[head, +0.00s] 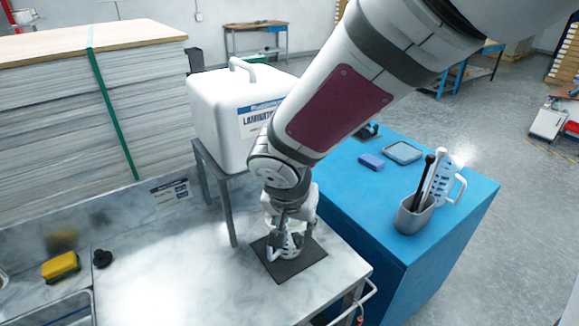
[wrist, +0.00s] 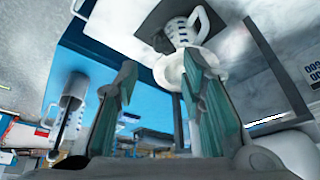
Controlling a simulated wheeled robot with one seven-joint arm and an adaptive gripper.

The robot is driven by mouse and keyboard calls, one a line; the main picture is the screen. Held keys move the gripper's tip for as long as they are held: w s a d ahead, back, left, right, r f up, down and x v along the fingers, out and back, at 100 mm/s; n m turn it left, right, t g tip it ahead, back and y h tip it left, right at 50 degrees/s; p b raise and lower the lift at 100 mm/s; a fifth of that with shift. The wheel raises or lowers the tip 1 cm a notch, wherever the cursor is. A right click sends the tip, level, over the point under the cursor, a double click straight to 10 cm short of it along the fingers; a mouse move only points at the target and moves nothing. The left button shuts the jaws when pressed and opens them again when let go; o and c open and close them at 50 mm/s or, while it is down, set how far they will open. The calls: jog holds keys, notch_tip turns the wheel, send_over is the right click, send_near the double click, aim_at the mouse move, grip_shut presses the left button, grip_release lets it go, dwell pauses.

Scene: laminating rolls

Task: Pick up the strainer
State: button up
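A white jug with blue marks and a handle (wrist: 184,32) stands on a dark mat (head: 312,264) on the marble counter. A round white piece with a wide rim (wrist: 172,74), which looks like the strainer, sits at the jug's mouth in the wrist view. My gripper (head: 288,246) points down over the mat and hides much of the jug in the head view. In the wrist view its two green-grey fingers (wrist: 160,66) are spread, with one overlapping the white rim. I see nothing clamped between them; contact with the rim cannot be told.
A white laminator box (head: 215,110) stands on a metal stand close behind my arm. A blue cabinet (head: 345,205) at right holds a grey tool cup (head: 412,217), another white jug (head: 447,180), a blue sponge (head: 371,162) and a tray (head: 403,152). A yellow sponge (head: 61,266) lies at left.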

aim_at(299, 236)
jog(key=x, duration=0.8)
jog(key=shift+f, duration=0.15)
grip_shut()
